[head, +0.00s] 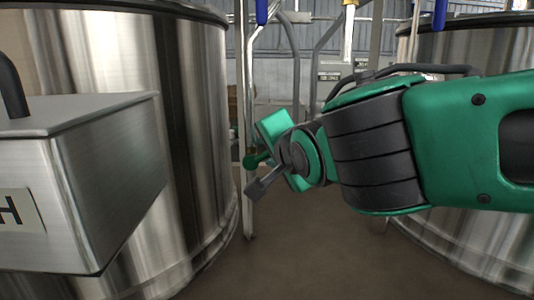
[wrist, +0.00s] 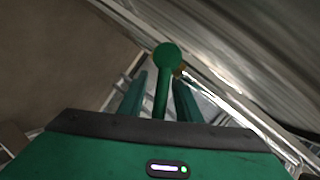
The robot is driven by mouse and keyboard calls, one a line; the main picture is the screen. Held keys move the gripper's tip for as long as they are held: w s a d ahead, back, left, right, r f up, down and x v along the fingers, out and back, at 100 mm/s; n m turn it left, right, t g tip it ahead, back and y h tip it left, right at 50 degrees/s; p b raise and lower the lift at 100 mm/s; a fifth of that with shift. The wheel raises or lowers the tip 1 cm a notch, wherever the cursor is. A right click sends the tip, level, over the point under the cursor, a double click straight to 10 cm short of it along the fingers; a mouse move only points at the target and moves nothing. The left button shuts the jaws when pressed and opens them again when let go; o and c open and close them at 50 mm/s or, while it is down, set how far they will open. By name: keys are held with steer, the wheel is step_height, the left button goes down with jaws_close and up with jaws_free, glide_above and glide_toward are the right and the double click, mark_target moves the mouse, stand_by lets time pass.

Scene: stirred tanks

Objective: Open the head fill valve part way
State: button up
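A green valve lever with a round knob (wrist: 166,56) points up the middle of the wrist view. I cannot read a label that names it as the head fill valve. My gripper (wrist: 159,95) is open, with one green finger on each side of the lever. A gap shows between the lever and the left finger; the right finger is closer to it. In the head view, the green knob (head: 251,161) shows beside my gripper, next to a thin upright pipe. The valve body is mostly hidden by my gripper.
A large steel tank (head: 196,120) stands at left, with a steel box (head: 110,180) in front of it. Another steel tank (head: 460,252) stands at right, behind my arm. Blue handles (head: 262,12) hang above. Brown floor (head: 310,250) lies clear between the tanks.

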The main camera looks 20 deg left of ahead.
steer(key=v, duration=1)
steer(key=shift+s+d, duration=0.2)
steer(key=shift+d, duration=0.1)
